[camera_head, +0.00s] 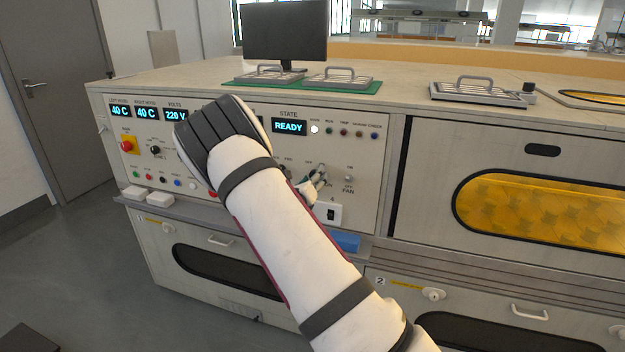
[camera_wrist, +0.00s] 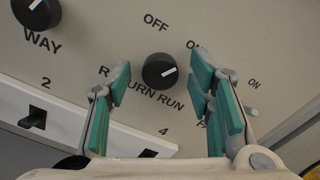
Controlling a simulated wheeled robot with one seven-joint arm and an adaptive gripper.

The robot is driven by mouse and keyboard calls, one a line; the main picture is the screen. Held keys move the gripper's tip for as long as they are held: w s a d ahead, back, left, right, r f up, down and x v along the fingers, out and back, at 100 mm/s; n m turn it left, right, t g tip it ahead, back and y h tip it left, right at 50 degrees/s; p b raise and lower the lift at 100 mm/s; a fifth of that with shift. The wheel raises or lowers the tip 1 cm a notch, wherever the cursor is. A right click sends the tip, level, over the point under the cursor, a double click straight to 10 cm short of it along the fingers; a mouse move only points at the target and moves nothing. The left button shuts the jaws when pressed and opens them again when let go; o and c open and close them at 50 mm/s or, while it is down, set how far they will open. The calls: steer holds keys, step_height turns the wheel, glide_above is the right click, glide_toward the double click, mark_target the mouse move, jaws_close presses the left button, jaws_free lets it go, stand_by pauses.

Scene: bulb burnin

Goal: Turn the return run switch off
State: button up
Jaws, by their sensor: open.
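The return run switch is a round black knob (camera_wrist: 159,71) on the grey panel in the wrist view. Its white line points right and slightly up, toward the ON side; OFF is printed above it. My gripper (camera_wrist: 161,75) is open, with its green-padded fingers on either side of the knob. Gaps show between the pads and the knob; I cannot tell how deep the fingertips reach. In the head view my gripper (camera_head: 312,184) is at the panel's right half, under the READY display, and the knob is hard to make out there.
A second black knob (camera_wrist: 36,12) marked WAY is at upper left. A rocker switch (camera_wrist: 33,118) is at lower left, on a white strip. The fan toggle (camera_head: 348,179) is right of my gripper. A blue block (camera_head: 345,241) sits on the ledge below.

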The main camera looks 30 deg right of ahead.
jaws_close()
steer(key=shift+n, duration=0.3)
steer(key=shift+n+p, duration=2.5)
steer(key=shift+n, duration=3.1)
jaws_free()
